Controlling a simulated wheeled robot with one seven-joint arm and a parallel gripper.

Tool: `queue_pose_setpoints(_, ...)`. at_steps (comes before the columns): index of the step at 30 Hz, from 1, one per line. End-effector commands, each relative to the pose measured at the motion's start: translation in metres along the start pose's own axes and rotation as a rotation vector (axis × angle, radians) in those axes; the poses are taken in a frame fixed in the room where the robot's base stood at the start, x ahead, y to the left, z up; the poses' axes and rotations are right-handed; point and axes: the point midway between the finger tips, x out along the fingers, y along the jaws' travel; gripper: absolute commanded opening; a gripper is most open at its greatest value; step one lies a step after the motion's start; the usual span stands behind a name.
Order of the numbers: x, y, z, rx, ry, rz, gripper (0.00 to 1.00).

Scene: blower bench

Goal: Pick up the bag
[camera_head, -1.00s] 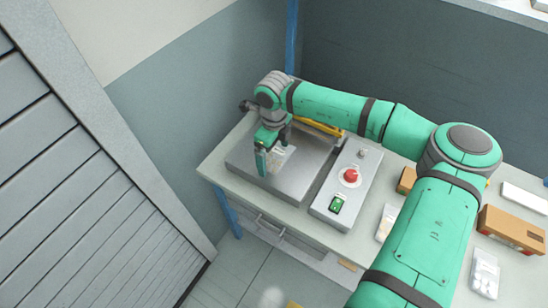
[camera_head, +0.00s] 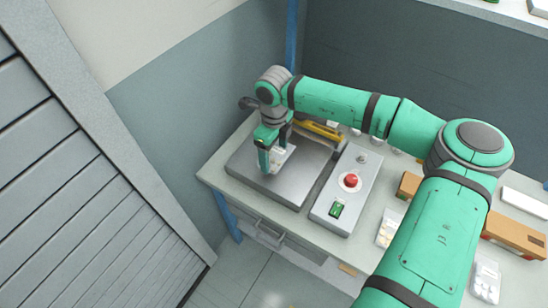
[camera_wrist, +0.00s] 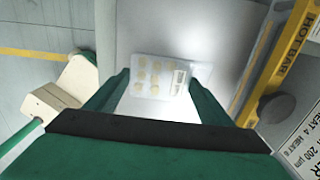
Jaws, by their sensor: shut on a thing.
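The bag is a clear, flat packet (camera_wrist: 160,76) with several round tan items and a small printed label. In the wrist view it lies between the two green fingers of my gripper (camera_wrist: 155,88), which is shut on it. In the head view my gripper (camera_head: 275,160) is over the grey metal plate of the bench machine (camera_head: 300,185), and the pale bag (camera_head: 279,160) shows at its fingers. The fingers and wrist hide part of the bag. The gap between bag and plate is hard to judge.
A yellow bar (camera_head: 320,131), marked HOT BAR in the wrist view (camera_wrist: 290,55), runs along the plate's back. A control box with a red button (camera_head: 351,181) stands right of the plate. Cardboard boxes (camera_head: 513,232) and other packets (camera_head: 390,228) lie further right on the bench.

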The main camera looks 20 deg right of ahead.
Motion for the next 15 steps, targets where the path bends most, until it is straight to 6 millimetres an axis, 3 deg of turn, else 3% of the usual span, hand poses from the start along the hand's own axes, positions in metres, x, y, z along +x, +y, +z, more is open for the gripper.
queue_pose_setpoints(9, -0.065, 0.049, -0.016, -0.004, 0.001, -0.004, 0.47)
queue_pose_setpoints(15, -0.083, 0.093, -0.030, -0.004, 0.001, -0.003, 0.47)
